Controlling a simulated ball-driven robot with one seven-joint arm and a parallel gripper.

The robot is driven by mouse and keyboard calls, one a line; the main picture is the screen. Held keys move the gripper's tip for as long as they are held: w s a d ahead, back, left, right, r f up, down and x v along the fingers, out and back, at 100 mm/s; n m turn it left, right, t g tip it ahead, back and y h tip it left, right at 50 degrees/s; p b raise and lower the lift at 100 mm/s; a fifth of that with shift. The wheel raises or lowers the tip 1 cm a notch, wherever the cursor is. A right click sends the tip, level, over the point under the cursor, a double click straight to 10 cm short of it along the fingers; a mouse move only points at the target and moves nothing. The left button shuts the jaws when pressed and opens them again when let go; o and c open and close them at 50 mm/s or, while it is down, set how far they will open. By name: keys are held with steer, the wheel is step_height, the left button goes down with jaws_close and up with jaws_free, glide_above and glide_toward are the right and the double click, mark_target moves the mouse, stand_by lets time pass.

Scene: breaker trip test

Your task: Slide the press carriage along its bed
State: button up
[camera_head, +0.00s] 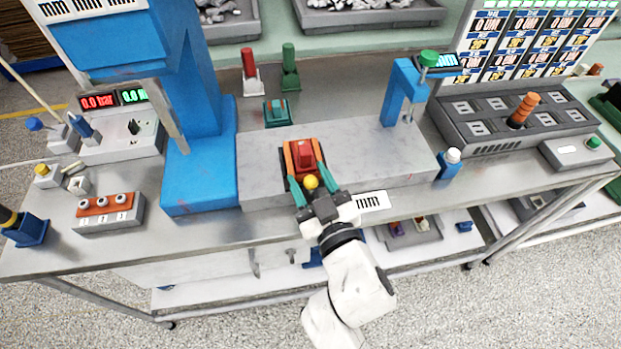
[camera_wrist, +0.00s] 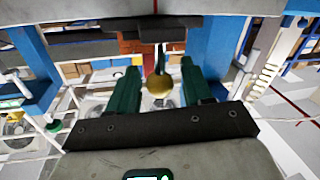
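The press carriage (camera_head: 305,154), a red and orange block, sits on the grey bed (camera_head: 390,148), towards its left half and near the blue press column. A yellow ball knob (camera_head: 311,182) sticks out from its front side. The knob also shows in the wrist view (camera_wrist: 159,87) on a dark stem. My gripper (camera_head: 307,178) reaches in from the front, its green fingers on either side of the knob. In the wrist view my gripper (camera_wrist: 161,84) is open, with a gap between the knob and each finger. The carriage is partly hidden behind the fingers.
The blue press column (camera_head: 205,120) stands at the bed's left. A blue frame with a green knob (camera_head: 429,58) stands over the bed's right part. A small blue post (camera_head: 449,166) is at its right end.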

jaws_close()
stand_by(0.5)
steer(key=shift+s+a+f+b, duration=0.2)
steer(key=shift+a+b, duration=0.35)
steer(key=shift+b, duration=0.3)
steer(key=s+a+b, duration=0.3)
steer(key=a+b, duration=0.4)
steer(key=a, duration=0.3)
steer(key=s+a+b, duration=0.3)
steer(key=a+b, duration=0.4)
steer(key=a, duration=0.3)
steer(key=shift+a+r, duration=0.2)
steer(key=shift+o, duration=0.4)
jaws_free()
steer(key=shift+a, duration=0.2)
